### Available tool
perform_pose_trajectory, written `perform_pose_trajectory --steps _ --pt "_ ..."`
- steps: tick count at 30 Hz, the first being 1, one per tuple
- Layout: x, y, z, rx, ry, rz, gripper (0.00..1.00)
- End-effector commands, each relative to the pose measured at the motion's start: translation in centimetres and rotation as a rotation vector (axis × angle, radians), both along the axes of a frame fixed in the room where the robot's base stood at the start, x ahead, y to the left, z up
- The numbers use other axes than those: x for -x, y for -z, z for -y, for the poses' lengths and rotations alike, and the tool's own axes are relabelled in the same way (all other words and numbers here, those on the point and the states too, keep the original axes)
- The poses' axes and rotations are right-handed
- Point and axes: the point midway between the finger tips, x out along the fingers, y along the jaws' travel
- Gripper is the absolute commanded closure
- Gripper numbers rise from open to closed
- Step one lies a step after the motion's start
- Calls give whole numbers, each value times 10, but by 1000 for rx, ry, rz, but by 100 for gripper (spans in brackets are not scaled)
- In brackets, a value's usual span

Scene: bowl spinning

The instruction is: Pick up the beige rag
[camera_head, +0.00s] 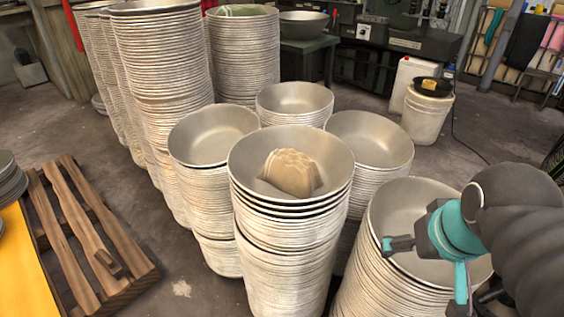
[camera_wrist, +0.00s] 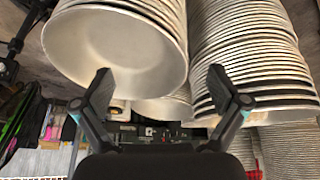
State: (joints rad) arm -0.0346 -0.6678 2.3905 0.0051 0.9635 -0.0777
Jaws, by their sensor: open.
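The beige rag (camera_head: 290,172) lies crumpled inside the top bowl (camera_head: 247,150) of the front middle stack in the head view. My gripper (camera_head: 425,262) is open and empty at the right, over the bowl stack to the right of the rag's stack. The wrist view shows its two spread fingers (camera_wrist: 162,90) with nothing between them, and a bowl (camera_wrist: 120,50) close by at upper left. The rag does not show in the wrist view.
The stack at right (camera_head: 400,190) stands below my gripper, beside the rag's stack. More tall bowl stacks (camera_head: 165,80) crowd the left and back. A wooden pallet (camera_head: 85,240) lies at left. A white bucket (camera_head: 427,115) stands at back right, with open floor near it.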

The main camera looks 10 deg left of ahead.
Motion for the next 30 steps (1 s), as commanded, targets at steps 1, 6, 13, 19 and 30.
perform_pose_trajectory --steps 1,6,13,19,30 --pt "-13 -11 -7 12 -55 -16 0" --pt "-61 -50 -40 69 -299 -85 0" --pt "-123 -89 -96 138 -646 -168 0" --pt "-170 -105 -152 184 -947 -227 0" --pt "-208 -109 -219 224 -1290 -278 0"
